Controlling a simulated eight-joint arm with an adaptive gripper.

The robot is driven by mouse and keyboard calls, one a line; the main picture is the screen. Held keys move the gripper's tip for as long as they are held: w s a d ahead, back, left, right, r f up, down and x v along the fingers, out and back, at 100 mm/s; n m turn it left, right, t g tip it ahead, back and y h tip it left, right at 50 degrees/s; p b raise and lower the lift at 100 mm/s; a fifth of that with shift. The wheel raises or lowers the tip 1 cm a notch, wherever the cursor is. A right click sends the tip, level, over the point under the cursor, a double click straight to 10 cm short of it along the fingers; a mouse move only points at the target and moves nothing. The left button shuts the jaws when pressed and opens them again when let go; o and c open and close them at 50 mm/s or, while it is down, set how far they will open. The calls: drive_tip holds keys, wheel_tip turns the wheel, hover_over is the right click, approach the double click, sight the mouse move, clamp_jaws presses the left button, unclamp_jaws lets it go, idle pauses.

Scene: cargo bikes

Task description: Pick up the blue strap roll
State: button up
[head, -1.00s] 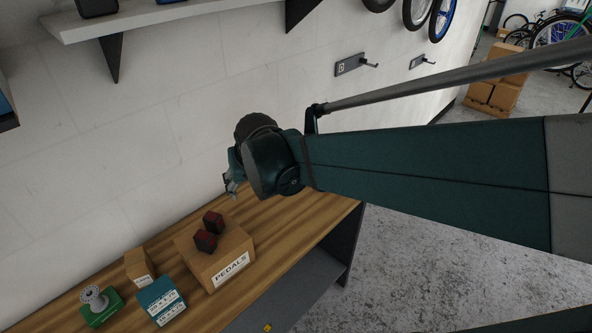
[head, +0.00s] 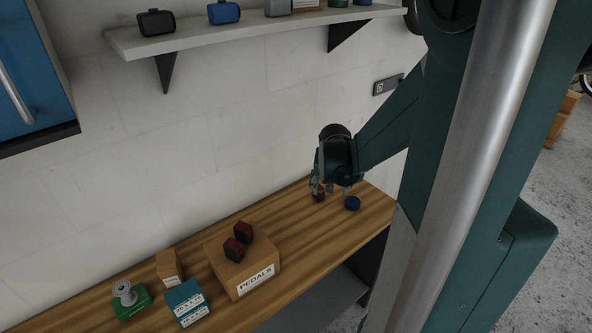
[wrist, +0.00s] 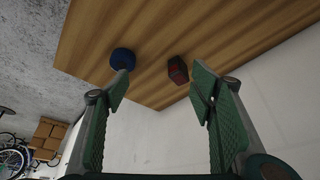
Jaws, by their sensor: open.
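The blue strap roll (head: 353,203) lies on the wooden workbench (head: 375,222) near its right end in the head view. In the wrist view the blue roll (wrist: 122,58) shows beyond the left fingertip, near the bench edge. My gripper (head: 332,190) is over that end of the bench, just left of the roll. In the wrist view my gripper (wrist: 160,84) has its green-padded fingers spread wide, with nothing between them. The roll is apart from the fingers as far as I can tell.
A dark red and black block (wrist: 177,70) stands near the roll. A shelf (head: 250,27) hangs above.

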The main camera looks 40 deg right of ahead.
drive_tip(key=m+g, duration=0.1)
drive_tip(key=m, duration=0.1)
approach(353, 201)
drive_tip(key=shift+w+d+f+p, duration=0.1)
drive_tip(key=shift+f+p, duration=0.3)
drive_tip(key=shift+f, duration=0.05)
drive_tip(key=shift+f, duration=0.1)
drive_tip(key=shift+x, duration=1.2)
drive_tip(key=shift+d+f, duration=0.1)
drive_tip(key=shift+x, duration=2.45)
drive_tip(key=c, duration=1)
